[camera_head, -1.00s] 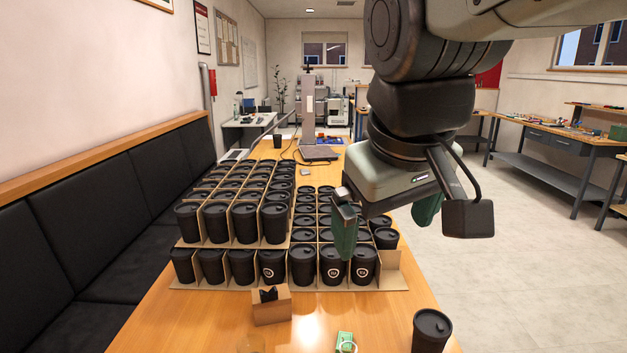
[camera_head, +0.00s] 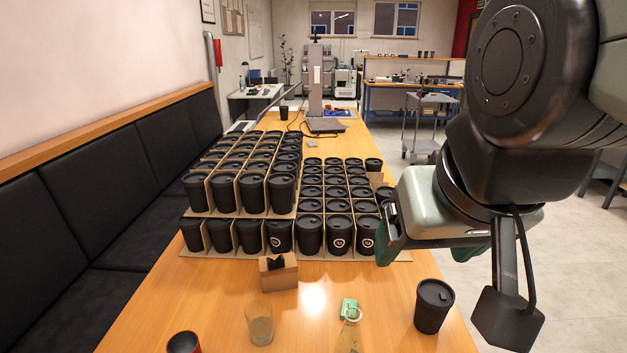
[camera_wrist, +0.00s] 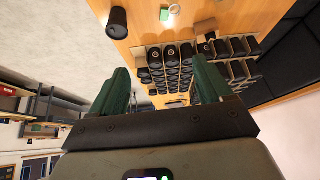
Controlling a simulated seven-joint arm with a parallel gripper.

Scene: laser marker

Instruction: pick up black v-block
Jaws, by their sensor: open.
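A small black notched piece, which looks like the v-block (camera_head: 276,264), sits in the top of a small brown cardboard box (camera_head: 279,280) on the wooden table, in front of the cup trays. Its lower part is hidden by the box. My gripper (camera_head: 428,248) is open and empty, above the right table edge, to the right of the box and apart from it. In the wrist view its two green fingers (camera_wrist: 160,85) are spread wide, and the box (camera_wrist: 204,27) lies beyond them, up and to the right.
Several black lidded cups stand in cardboard trays (camera_head: 215,255) behind the box. A single black cup (camera_head: 433,305) stands at the front right. A glass (camera_head: 260,324), a green item (camera_head: 348,308) and a dark cup with a red edge (camera_head: 183,342) are near the front.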

